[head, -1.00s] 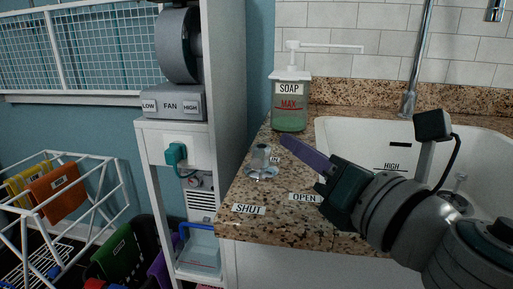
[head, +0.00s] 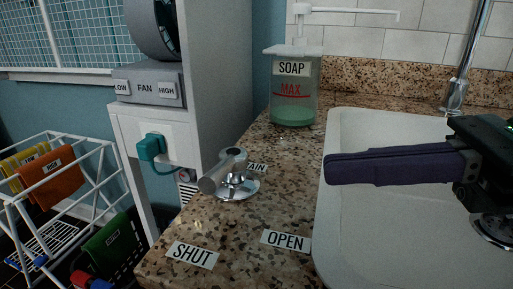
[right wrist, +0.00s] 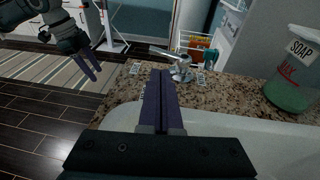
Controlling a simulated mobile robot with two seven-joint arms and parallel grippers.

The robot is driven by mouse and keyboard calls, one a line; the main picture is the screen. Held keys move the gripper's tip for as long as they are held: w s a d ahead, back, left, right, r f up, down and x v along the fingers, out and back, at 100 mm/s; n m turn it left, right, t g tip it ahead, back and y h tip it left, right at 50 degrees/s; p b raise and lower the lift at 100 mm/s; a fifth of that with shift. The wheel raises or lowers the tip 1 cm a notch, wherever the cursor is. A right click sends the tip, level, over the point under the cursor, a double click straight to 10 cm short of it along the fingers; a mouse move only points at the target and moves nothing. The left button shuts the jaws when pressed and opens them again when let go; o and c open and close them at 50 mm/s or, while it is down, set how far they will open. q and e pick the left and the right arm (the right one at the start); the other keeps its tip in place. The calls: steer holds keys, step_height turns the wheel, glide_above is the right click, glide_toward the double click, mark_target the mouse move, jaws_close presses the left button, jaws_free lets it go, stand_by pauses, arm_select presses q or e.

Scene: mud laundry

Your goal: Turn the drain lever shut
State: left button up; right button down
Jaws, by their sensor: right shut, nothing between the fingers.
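The drain lever (head: 222,172) is a chrome handle on a round base on the granite counter, left of the sink. Its handle points to the lower left, toward the side of the SHUT label (head: 192,254) and away from the OPEN label (head: 286,240). It also shows in the right wrist view (right wrist: 181,66). My right gripper (head: 326,169) has long purple fingers, shut and empty, over the basin's left rim, right of the lever and apart from it. My left gripper (right wrist: 92,72) shows only in the right wrist view, over the floor; its finger gap is unclear.
A soap dispenser (head: 293,95) stands on the counter behind the lever. The white sink (head: 400,230) lies to the right. A shelf unit with a fan box (head: 146,88) stands close on the left, and a white rack (head: 88,150) with coloured items beyond it.

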mark_target(224, 177)
steer(key=p+x, duration=0.1)
steer(key=x, duration=0.6)
steer(key=shift+w+a, duration=0.1)
steer(key=shift+a, duration=0.2)
steer(key=shift+w+a+f, duration=0.1)
steer(key=shift+a, duration=0.35)
steer(key=shift+a+f+b, duration=0.2)
steer(key=shift+a+b, duration=0.1)
steer(key=shift+b, duration=0.05)
